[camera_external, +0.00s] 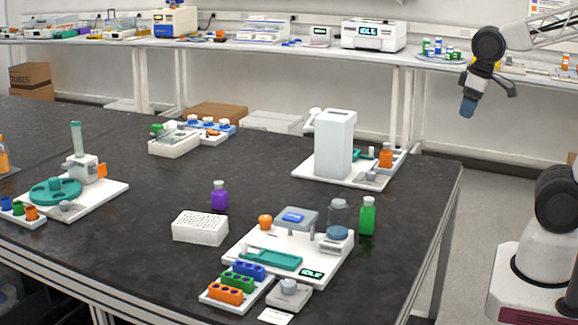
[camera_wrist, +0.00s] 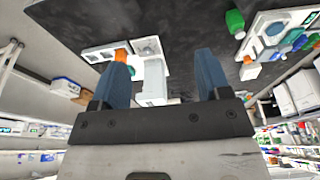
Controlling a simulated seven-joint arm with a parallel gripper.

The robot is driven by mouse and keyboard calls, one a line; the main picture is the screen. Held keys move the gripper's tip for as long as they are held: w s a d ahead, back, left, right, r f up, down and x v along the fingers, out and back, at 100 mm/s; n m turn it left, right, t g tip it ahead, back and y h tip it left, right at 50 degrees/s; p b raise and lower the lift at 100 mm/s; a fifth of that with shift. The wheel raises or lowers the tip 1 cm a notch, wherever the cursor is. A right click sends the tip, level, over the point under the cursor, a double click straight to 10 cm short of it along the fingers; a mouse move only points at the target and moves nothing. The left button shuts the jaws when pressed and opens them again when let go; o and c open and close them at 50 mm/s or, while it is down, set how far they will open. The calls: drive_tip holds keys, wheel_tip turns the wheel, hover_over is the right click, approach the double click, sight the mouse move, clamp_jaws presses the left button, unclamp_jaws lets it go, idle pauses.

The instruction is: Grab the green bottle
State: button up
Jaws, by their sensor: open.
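The green bottle (camera_external: 368,217) stands upright on the dark bench near its right side, beside the right edge of a white instrument board (camera_external: 332,262). A green cylinder at the top of the wrist view (camera_wrist: 235,22) appears to be the same bottle. My gripper (camera_external: 467,107) is raised high at the upper right, beyond the bench's right edge and well away from the bottle. In the wrist view, its two blue fingers (camera_wrist: 162,62) are spread apart with nothing held between them.
A clear jar with blue contents (camera_external: 338,218) stands close to the left of the green bottle. Behind is a white tower (camera_external: 335,142) with an orange bottle (camera_external: 386,155). A purple bottle (camera_external: 219,195) and white rack (camera_external: 200,227) are left. Bench right of the green bottle is clear.

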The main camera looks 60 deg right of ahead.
drive_tip(key=w+a+f+m+t+y, duration=0.25)
drive_tip(key=w+a+f+m, duration=0.25)
drive_tip(key=w+a+m, duration=0.25)
drive_tip(key=m+t, duration=0.5)
drive_tip(key=m, duration=1.1)
approach(375, 209)
wheel_tip(375, 209, up, 4)
drive_tip(key=w+d, duration=0.1)
drive_tip(key=d, duration=0.1)
drive_tip(key=shift+w+a+f+m+t, duration=0.25)
drive_tip(key=shift+a+f+m+t, duration=0.3)
drive_tip(key=shift+f+m, duration=0.95)
drive_tip(key=shift+w+a+f+m+t, duration=0.25)
drive_tip(key=shift+a+f+m+t, duration=0.25)
drive_tip(key=shift+f+m, duration=1)
drive_tip(key=shift+w+a+f+m+t, duration=0.25)
drive_tip(key=shift+a+f+m+t, duration=0.5)
drive_tip(key=shift+m, duration=1.3)
drive_tip(key=shift+d+f, duration=0.2)
drive_tip(key=shift+d, duration=0.1)
drive_tip(key=shift+x, duration=1.25)
drive_tip(key=shift+f, duration=0.1)
